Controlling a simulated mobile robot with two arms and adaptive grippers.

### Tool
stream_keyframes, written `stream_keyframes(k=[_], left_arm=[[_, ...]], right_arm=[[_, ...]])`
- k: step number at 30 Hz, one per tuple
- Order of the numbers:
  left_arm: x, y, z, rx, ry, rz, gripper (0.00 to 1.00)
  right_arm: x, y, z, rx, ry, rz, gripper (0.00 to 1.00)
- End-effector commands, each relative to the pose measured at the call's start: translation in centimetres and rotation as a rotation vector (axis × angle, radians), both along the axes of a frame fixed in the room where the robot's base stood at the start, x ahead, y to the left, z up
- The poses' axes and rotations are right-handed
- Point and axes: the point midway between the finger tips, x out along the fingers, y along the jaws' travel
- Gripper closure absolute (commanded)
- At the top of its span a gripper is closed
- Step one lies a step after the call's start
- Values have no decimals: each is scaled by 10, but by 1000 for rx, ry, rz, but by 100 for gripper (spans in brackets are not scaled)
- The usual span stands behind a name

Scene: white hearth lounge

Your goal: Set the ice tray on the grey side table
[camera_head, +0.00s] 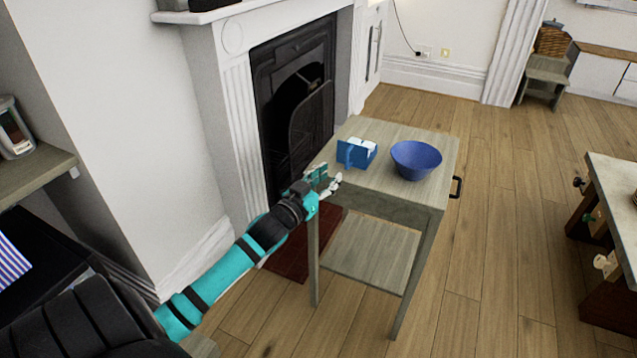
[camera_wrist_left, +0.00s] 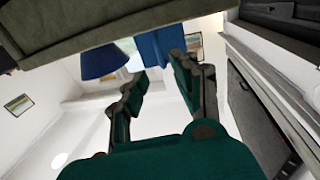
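The ice tray (camera_head: 352,154), blue with white pieces showing at its top, is on the grey side table (camera_head: 395,196), near the edge by the fireplace; whether it lies flat or on its side is hard to tell. My left gripper (camera_head: 328,182) is just short of the tray, at the table's near left corner. In the left wrist view, the gripper's fingers (camera_wrist_left: 160,68) are spread with nothing between them, and the blue tray (camera_wrist_left: 153,46) is beyond their tips. The gripper looks apart from the tray. My right gripper is not in view.
A blue bowl (camera_head: 415,160) stands on the table to the right of the tray; it also shows in the left wrist view (camera_wrist_left: 104,62). The fireplace (camera_head: 292,110) is close on the left. Wooden floor is open to the right, before a counter (camera_head: 614,190).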

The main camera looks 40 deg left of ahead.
Motion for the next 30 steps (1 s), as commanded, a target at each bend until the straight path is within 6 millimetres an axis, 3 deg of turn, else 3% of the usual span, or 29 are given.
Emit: stream_keyframes(k=[4,9,11,14,17,21,24,27,30], left_arm=[[-25,-2,0,-1,2,0,71],[-38,-3,-1,-1,3,1,71],[-42,-4,-11,-2,27,7,71],[-51,-11,-55,-3,138,29,71],[-74,-28,-131,4,344,51,71],[-139,-76,-248,31,704,30,71],[-196,-116,-311,56,943,-25,71],[-249,-154,-351,79,1132,-95,71],[-288,-181,-373,96,1260,-157,71]], right_arm=[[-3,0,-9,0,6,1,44],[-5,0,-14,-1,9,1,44],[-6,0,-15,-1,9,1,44],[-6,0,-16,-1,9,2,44],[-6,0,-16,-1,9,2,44],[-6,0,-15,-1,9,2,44],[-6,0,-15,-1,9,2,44],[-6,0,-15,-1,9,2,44],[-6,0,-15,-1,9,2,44]])
